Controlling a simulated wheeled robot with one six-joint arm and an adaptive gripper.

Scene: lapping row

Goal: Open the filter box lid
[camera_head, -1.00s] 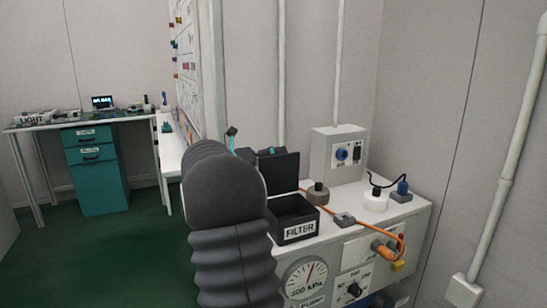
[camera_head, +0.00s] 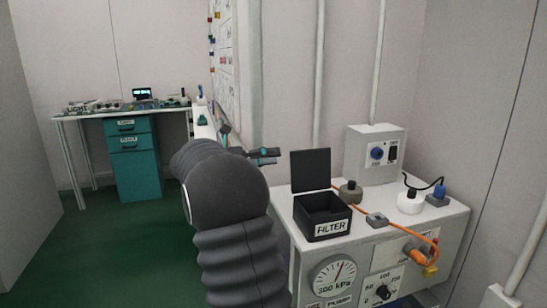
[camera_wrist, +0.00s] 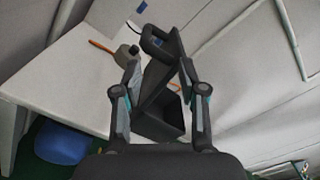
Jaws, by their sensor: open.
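The black filter box (camera_head: 324,231) stands on the pale bench with its FILTER label facing front. Its lid (camera_head: 310,170) stands upright at the back edge, so the box is open and its dark inside shows. My gripper (camera_head: 268,155) is left of the lid, with a small gap between them in the head view. In the wrist view my gripper (camera_wrist: 160,68) has its two fingers spread apart. The lid (camera_wrist: 160,82) with its loop handle (camera_wrist: 154,38) shows beyond and between them, and the open box (camera_wrist: 165,120) lies below. I see nothing gripped.
On the bench (camera_head: 285,205) are a grey-brown knobbed piece (camera_head: 350,193), an orange cable (camera_head: 400,229), a white round part (camera_head: 411,201) and a switch box (camera_head: 376,155). A gauge (camera_head: 334,277) is on the bench front. Green floor at left is open.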

